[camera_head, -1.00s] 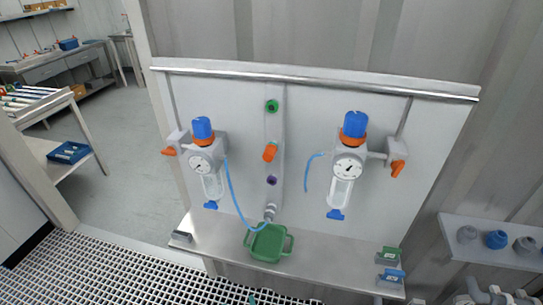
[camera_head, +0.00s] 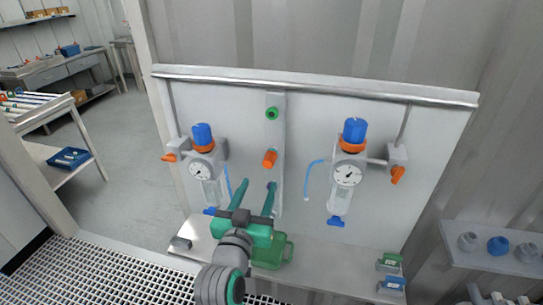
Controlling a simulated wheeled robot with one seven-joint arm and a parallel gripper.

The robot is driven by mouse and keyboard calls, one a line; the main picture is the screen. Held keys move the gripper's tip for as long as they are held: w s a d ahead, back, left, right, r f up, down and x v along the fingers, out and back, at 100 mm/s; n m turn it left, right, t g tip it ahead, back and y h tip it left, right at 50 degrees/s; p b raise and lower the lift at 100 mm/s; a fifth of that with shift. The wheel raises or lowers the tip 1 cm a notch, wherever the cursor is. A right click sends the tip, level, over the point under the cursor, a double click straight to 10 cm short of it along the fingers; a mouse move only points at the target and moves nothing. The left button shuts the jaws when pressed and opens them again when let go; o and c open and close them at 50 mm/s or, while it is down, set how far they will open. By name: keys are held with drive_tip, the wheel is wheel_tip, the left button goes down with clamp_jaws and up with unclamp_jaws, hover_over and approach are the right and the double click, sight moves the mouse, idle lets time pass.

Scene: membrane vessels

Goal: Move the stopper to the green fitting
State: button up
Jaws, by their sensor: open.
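The orange stopper (camera_head: 269,158) sits in the middle position of the upright grey strip (camera_head: 275,131) on the panel. The green fitting (camera_head: 271,114) is at the top of that strip, directly above the stopper, and its dark opening shows. My gripper (camera_head: 256,184) is open and empty, its two green fingers pointing up towards the strip. The fingertips appear below the stopper and apart from it, the right one near the strip's lower part. The purple fitting there is hidden by the right finger.
Pressure regulators with blue caps flank the strip, one left (camera_head: 202,159) and one right (camera_head: 348,168). A loose blue tube (camera_head: 309,177) hangs between strip and right regulator. A green tray (camera_head: 284,251) stands on the steel shelf (camera_head: 335,262), partly behind my gripper.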

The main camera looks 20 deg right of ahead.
sight(267, 165)
drive_tip(key=shift+w+d+r+m, duration=0.1)
drive_tip(key=shift+d+r+m, duration=0.2)
drive_tip(key=shift+r, duration=0.5)
drive_tip(key=shift+w, duration=0.1)
drive_tip(key=shift+x, duration=4.4)
drive_tip(key=shift+d, duration=0.1)
drive_tip(key=shift+c, duration=0.3)
clamp_jaws()
drive_tip(key=shift+v, duration=3.05)
